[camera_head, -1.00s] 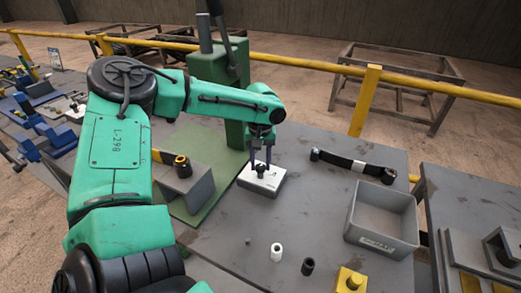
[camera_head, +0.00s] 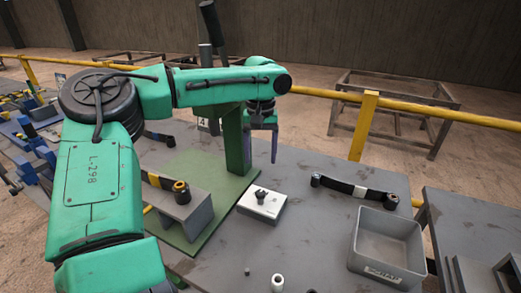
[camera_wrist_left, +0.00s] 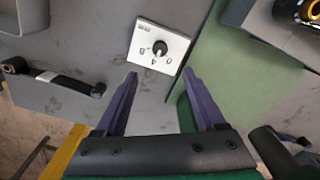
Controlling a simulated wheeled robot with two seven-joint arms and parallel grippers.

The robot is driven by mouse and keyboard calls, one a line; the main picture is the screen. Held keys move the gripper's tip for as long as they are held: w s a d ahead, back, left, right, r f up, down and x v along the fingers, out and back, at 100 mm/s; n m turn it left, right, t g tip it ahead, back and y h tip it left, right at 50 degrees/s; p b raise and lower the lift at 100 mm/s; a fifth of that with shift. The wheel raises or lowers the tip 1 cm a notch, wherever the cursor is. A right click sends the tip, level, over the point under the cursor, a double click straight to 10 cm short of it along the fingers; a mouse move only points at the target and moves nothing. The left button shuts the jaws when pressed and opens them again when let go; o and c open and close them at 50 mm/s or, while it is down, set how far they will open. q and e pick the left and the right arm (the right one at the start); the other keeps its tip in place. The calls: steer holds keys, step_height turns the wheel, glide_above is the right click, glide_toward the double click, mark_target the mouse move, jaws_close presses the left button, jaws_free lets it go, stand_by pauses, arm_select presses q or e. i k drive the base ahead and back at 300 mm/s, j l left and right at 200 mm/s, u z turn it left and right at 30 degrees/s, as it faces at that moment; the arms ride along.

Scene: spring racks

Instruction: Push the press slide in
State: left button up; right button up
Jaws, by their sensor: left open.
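The green press (camera_head: 236,145) stands on a green base plate (camera_head: 226,199) and has a dark lever on top, partly behind my arm. A grey bracket (camera_head: 188,215) on the plate carries a dark cylinder with a brass ring (camera_head: 182,188). I cannot tell which part is the slide. A white box with a black knob (camera_head: 262,203) sits beside the plate; it also shows in the left wrist view (camera_wrist_left: 158,48). My left gripper (camera_head: 263,155) is open and empty, above and behind the box, apart from it. My right gripper is not in view.
A grey bin (camera_head: 388,240) stands at the right of the table. A black bar with a white band (camera_head: 355,188) lies behind it. A white cylinder (camera_head: 278,283) stands at the front. A yellow rail (camera_head: 330,91) runs behind the table. The table's middle is clear.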

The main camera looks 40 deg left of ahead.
mark_target(194, 216)
steer(key=k, duration=1.5)
